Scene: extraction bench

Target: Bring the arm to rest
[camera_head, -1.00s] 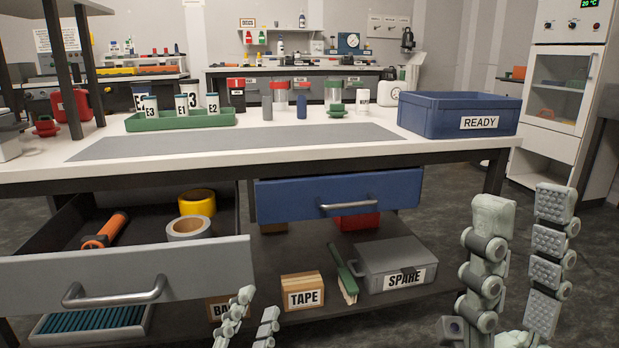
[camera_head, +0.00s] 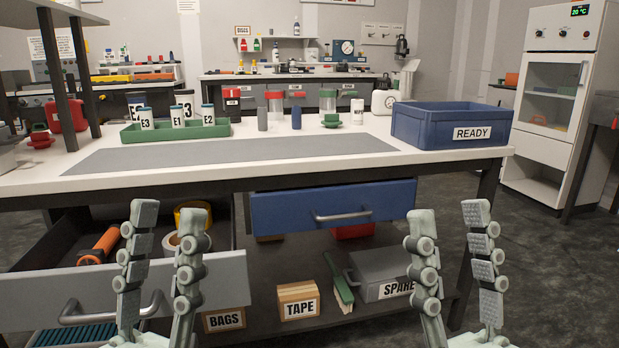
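My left gripper (camera_head: 166,222) is in the lower left of the head view, upright, fingers apart and nothing between them. It is in front of the open grey drawer (camera_head: 215,283) and hides part of its face and handle. My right gripper (camera_head: 448,225) is at the lower right, also upright with fingers apart and empty. It is in front of the bench's right end and hides part of the grey SPARE case (camera_head: 375,275). Both grippers appear apart from the bench.
The bench top (camera_head: 110,183) carries a green tray (camera_head: 165,134) of labelled jars and a blue READY bin (camera_head: 425,128). A blue drawer (camera_head: 280,210) sticks out slightly. The grey drawer holds tape rolls and an orange-handled tool (camera_head: 105,242). A TAPE box (camera_head: 299,300) is on the lower shelf.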

